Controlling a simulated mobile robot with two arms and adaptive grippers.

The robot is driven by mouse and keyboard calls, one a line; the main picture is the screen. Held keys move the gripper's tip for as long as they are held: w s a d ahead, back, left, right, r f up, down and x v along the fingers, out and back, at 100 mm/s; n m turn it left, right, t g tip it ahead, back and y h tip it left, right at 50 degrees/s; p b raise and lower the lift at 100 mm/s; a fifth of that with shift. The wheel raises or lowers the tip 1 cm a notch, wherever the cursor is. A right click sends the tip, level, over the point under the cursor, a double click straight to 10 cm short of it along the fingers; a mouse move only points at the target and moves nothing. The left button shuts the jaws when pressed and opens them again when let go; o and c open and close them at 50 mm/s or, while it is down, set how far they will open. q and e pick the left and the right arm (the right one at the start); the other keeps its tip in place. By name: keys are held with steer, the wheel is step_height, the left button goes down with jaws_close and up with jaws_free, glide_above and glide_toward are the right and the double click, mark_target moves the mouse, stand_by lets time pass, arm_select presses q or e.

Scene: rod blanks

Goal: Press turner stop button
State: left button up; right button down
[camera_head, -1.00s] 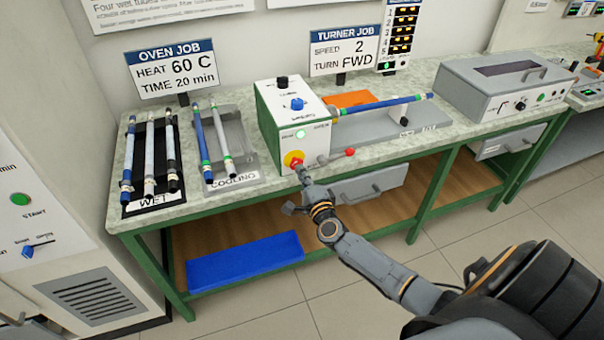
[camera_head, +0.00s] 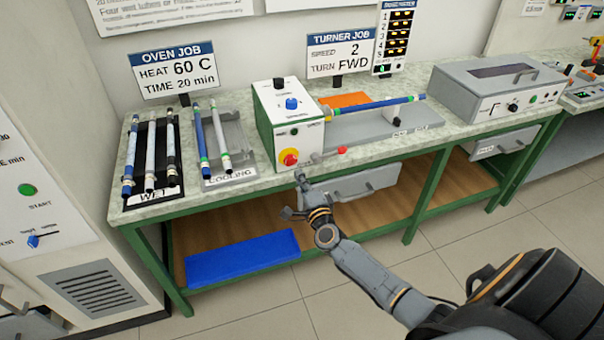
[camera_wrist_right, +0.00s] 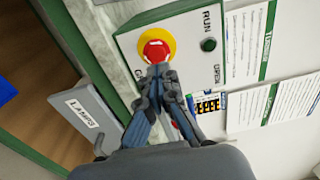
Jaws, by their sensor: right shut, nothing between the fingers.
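The turner (camera_head: 290,115) is a white and green box on the bench with a blue knob on its sloped top. Its red stop button (camera_head: 289,156) on a yellow ring is low on the front face; the button also shows in the wrist view (camera_wrist_right: 155,51). The green run lamp (camera_wrist_right: 208,45) beside it is dark. My right gripper (camera_head: 299,175) is shut and empty, just in front of and below the button, apart from it in the head view. In the wrist view its closed fingertips overlap the button's lower edge. My left gripper is not in view.
A blue rod (camera_head: 380,104) lies across the turner's grey bed. A red-knobbed lever (camera_head: 342,150) sticks out right of the button. The wet rack (camera_head: 152,195) and cooling rack (camera_head: 231,175) with rods stand left. A drawer (camera_head: 365,184) hangs under the bench.

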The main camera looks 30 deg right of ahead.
steer(key=v, duration=0.8)
steer(key=shift+s+a+f, duration=0.15)
steer(key=shift+s+f, duration=0.1)
steer(key=shift+s, duration=0.1)
